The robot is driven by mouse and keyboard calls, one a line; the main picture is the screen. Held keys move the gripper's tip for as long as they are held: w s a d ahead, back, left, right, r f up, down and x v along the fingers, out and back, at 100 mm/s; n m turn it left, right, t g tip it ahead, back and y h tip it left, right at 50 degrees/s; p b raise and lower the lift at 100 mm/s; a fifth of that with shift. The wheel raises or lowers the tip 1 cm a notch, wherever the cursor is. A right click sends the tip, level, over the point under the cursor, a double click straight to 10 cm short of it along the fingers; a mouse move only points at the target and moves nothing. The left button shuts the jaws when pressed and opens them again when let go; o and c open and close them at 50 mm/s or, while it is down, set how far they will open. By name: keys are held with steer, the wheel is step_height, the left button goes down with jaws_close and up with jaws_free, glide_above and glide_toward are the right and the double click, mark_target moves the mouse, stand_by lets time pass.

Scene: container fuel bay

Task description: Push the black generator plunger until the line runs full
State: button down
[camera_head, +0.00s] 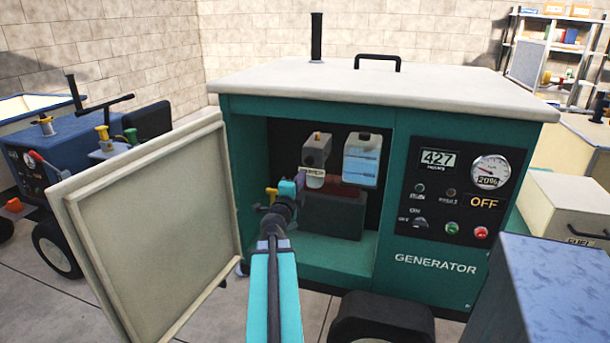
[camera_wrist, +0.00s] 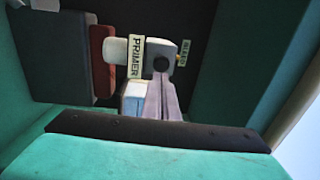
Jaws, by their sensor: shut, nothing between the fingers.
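The teal generator (camera_head: 452,292) stands in the middle with its pale door (camera_head: 155,235) swung open to the left. Inside is the grey primer housing (camera_head: 316,150) with a pale label, read as PRIMER in the wrist view (camera_wrist: 137,57). The round black plunger (camera_wrist: 161,64) shows on the housing in the wrist view; in the head view I cannot make it out. My gripper (camera_head: 301,178) is shut and empty, reaching into the bay at the primer. Its fingertips (camera_wrist: 161,79) are at the plunger's lower edge in the wrist view; I cannot tell whether they touch.
Beside the primer hang a bottle of blue liquid (camera_head: 362,160) and, below, a dark box (camera_head: 335,212). A small yellow handle (camera_head: 271,193) is left of my wrist. The panel's sign reads OFF (camera_head: 484,202); its gauge (camera_head: 490,172) shows 20%. A blue-grey box (camera_head: 550,290) stands front right.

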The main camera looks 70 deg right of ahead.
mark_target(309, 163)
steer(key=shift+d+f+b, duration=0.1)
steer(key=shift+d+b, duration=0.05)
steer(key=shift+b, duration=0.35)
steer(key=shift+w+d+r, duration=0.1)
steer(key=shift+d+r, duration=0.05)
steer(key=shift+d, duration=0.9)
steer(key=shift+w+d+r, duration=0.1)
steer(key=shift+d, duration=1)
steer(key=shift+w+d+r, duration=0.1)
steer(key=shift+d+r, duration=0.05)
steer(key=shift+d, duration=0.9)
